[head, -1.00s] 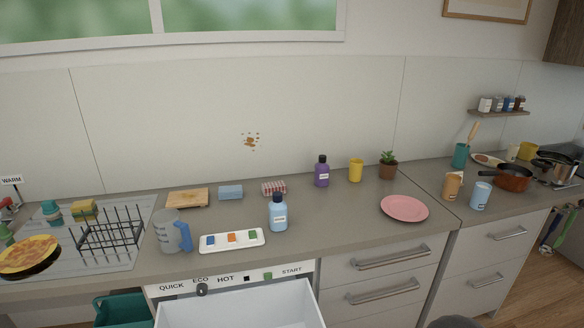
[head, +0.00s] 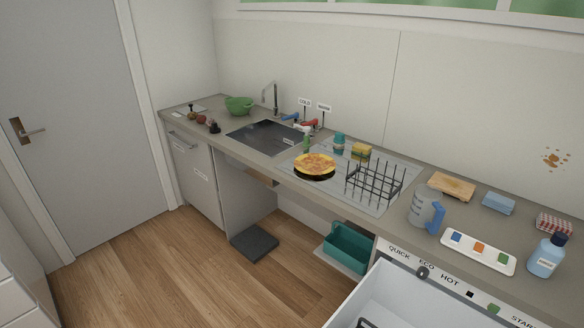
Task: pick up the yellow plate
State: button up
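The yellow plate (head: 315,161) lies on the counter's drainboard, just right of the sink. It looks smeared with orange-brown food and rests on a dark round thing, perhaps a pan or another plate. A black wire dish rack (head: 374,184) stands to its right. My gripper is not in the head view, so its state and its distance from the plate do not show.
A sink (head: 266,137) with a tap, a green bowl (head: 239,105) and a sponge (head: 361,151) are on the counter. A measuring jug (head: 423,207) and white tray (head: 478,251) stand right. An open white drawer (head: 383,297) juts out below. The wooden floor (head: 170,270) is mostly clear.

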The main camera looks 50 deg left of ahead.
aim_at(309, 163)
jog(key=u, duration=1.7)
